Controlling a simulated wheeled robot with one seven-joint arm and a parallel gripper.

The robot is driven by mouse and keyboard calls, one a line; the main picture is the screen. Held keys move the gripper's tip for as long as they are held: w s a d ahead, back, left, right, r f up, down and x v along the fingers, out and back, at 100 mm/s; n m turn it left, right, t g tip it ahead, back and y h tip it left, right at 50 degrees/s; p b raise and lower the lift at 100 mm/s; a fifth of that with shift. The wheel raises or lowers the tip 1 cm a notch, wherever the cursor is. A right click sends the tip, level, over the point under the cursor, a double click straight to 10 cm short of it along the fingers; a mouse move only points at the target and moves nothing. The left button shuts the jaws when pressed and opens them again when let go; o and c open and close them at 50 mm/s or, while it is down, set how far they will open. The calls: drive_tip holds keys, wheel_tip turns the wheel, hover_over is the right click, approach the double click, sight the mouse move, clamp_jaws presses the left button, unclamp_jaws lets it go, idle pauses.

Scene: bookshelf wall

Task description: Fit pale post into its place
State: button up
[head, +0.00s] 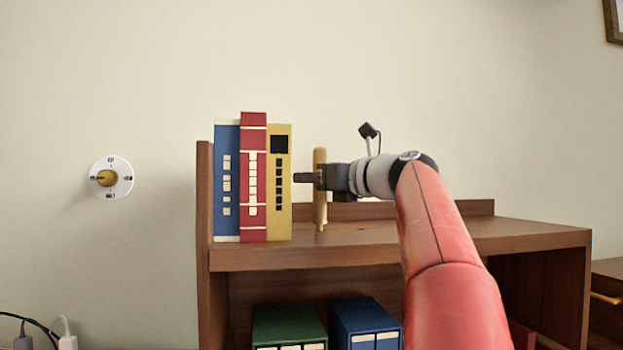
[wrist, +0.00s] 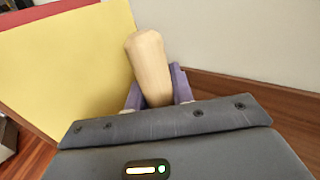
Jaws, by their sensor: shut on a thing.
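The pale post (head: 320,206) is a tan wooden peg, roughly upright in the head view, just right of the yellow book. My gripper (head: 316,178) reaches in from the right and is shut on the post at about mid-height. In the wrist view the post (wrist: 149,66) stands between the gripper's fingers (wrist: 153,92), its rounded top toward the camera. The post's lower end is close to the shelf top (head: 372,233); I cannot tell whether it touches. A small dark mark shows on the shelf top just right of the post. The post's place is not clearly seen.
Blue (head: 227,182), red (head: 253,178) and yellow (head: 279,183) books stand at the shelf's left end. The yellow book is close beside my gripper. A low back rail (head: 470,208) runs behind. Green and blue binders (head: 365,318) sit below. A round dial (head: 111,178) is on the wall.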

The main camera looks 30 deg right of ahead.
drive_tip(key=shift+f, duration=0.7)
idle(0.9)
drive_tip(key=o, duration=1.1)
drive_tip(key=shift+c, duration=0.2)
drive_tip(key=b+v, duration=0.1)
drive_tip(key=v, duration=0.7)
drive_tip(key=shift+w, duration=0.1)
